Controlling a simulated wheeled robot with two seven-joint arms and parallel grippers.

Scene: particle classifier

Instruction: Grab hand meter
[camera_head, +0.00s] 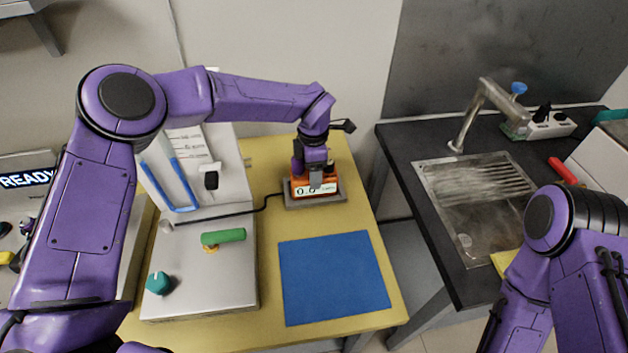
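The hand meter (325,190), an orange box with a white display reading about 0.0, sits on a flat grey stand (337,200) at the back of the yellow table. A black cable runs from it to the machine on the left. My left gripper (315,178) points down right at the meter and covers its upper middle part. Whether its fingers are closed on the meter or only around it is too small to tell. My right arm is at the lower right, and its gripper is out of view.
A silver machine (240,275) with a green handle (223,237), teal knob (159,283) and blue U-tube (183,208) stands left of the meter. A blue mat (334,276) lies clear in front. A sink (478,205) is at the right.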

